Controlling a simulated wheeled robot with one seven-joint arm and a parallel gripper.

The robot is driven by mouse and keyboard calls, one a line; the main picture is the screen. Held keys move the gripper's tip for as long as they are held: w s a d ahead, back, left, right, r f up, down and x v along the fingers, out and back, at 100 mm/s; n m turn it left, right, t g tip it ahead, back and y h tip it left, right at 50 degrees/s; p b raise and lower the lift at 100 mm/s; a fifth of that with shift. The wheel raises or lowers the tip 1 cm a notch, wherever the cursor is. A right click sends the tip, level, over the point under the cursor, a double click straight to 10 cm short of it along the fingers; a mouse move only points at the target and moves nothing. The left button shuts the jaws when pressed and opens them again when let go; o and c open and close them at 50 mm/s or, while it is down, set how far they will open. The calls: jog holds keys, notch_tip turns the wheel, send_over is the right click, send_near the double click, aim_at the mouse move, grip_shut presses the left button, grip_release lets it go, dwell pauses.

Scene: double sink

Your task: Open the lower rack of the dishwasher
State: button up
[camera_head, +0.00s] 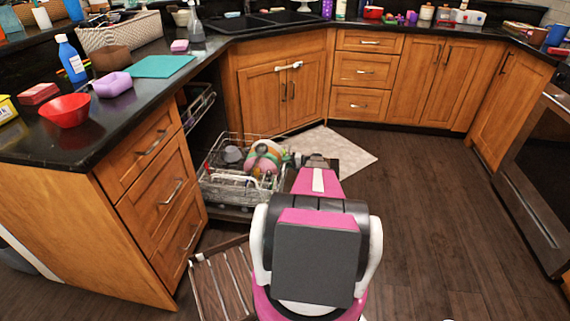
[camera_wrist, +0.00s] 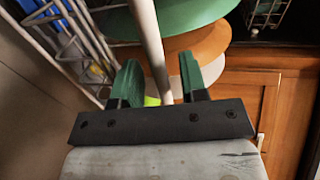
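The lower rack (camera_head: 222,190), a grey wire basket, stands out from the dishwasher opening between the cabinets in the head view. It holds dishes, among them a green, orange and white stack (camera_head: 264,158). My gripper (camera_head: 291,160) is at the rack's right side, partly hidden by my arm. In the wrist view my gripper's two green fingers (camera_wrist: 160,85) are apart, with a pale bar (camera_wrist: 151,45) running between them. I see gaps beside the bar, so the fingers do not look closed on it. The green and orange dishes (camera_wrist: 195,38) are just beyond.
The upper rack (camera_head: 198,106) shows inside the dishwasher. A drawer cabinet (camera_head: 160,190) stands close on the left. A slatted brown piece (camera_head: 222,285) lies low in front of the rack. A pale mat (camera_head: 335,152) is on the floor behind my gripper; floor to the right is clear.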

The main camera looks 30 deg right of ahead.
jog(key=v, duration=1)
jog(key=shift+s, duration=0.1)
